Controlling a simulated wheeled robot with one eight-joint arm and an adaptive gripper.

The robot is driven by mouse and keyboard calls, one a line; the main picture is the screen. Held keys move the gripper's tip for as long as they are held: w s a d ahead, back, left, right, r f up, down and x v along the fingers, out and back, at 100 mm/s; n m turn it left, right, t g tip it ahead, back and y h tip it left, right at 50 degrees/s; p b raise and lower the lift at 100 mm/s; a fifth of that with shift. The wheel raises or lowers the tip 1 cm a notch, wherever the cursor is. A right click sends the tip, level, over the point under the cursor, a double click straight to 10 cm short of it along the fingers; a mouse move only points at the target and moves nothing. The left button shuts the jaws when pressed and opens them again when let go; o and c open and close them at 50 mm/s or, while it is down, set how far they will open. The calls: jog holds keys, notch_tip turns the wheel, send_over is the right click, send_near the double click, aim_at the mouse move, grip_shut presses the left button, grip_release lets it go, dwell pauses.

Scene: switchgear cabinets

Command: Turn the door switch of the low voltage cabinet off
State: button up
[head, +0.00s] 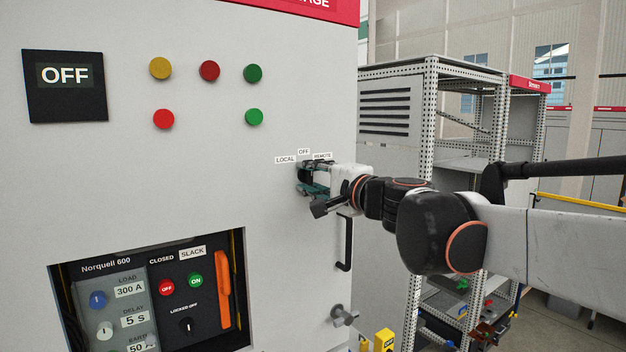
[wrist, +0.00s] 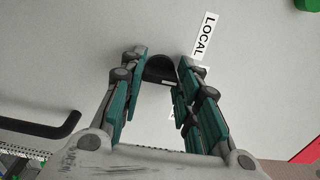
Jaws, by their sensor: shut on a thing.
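The door switch is a black knob on the grey cabinet door (head: 200,210). Three labels stand around it in the head view: LOCAL (head: 285,159), OFF (head: 303,152) and REMOTE (head: 322,156). My gripper (head: 310,186) is at the switch and largely hides it there. In the wrist view the black knob (wrist: 159,68) sits between the teal finger pads of my gripper (wrist: 161,75), which is shut on it. A short white mark shows on the knob, but I cannot tell which label it points to. The LOCAL label (wrist: 205,37) is beside the right finger.
A black door handle (head: 346,243) and a metal latch (head: 344,316) are below the gripper. Coloured lamps (head: 209,71), an OFF display (head: 65,75) and a recessed breaker panel (head: 160,300) are on the left. An open metal frame cabinet (head: 432,130) stands behind my arm.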

dwell(0.3)
jog(key=o, duration=1.1)
jog(key=shift+c, duration=0.2)
jog(key=v, duration=1.2)
